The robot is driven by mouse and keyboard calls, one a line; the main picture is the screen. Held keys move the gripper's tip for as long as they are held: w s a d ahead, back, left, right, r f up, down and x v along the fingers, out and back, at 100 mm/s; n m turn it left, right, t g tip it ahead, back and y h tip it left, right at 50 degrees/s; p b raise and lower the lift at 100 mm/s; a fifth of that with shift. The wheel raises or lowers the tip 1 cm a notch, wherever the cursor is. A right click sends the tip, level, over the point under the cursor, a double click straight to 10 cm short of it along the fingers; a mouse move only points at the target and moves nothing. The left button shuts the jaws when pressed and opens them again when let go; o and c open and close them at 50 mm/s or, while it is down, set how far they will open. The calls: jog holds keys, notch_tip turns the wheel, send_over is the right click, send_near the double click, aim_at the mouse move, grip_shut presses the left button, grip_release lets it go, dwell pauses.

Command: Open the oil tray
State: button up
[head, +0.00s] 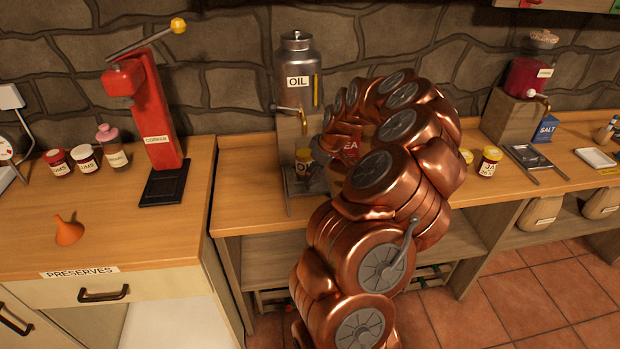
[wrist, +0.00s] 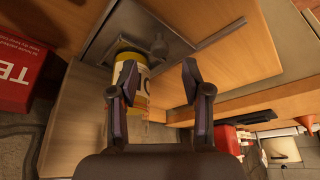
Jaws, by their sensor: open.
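The steel oil dispenser (head: 297,65), labelled OIL, stands against the wall on a block, with a brass tap (head: 290,108) at its front. Below it, a flat metal tray (head: 296,188) lies on the counter, partly hidden by my arm. The tray also shows in the wrist view (wrist: 173,47), with a thin metal bar (wrist: 208,41) along its side. A yellow jar (head: 303,157) with a white label stands on the tray. In the wrist view, the jar (wrist: 131,68) is behind my left finger. My gripper (wrist: 155,80) is open, and its fingers are apart, with no grip on anything visible.
A red TEA box (wrist: 22,78) is close on the left in the wrist view. A red corker (head: 152,115), an orange funnel (head: 68,230) and several jars stand on the left cabinet. Another dispenser (head: 527,78) with a tray (head: 527,158) is at the right.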

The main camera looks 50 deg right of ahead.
jog(key=shift+p+x, duration=0.5)
jog(key=shift+x, duration=1.7)
grip_shut()
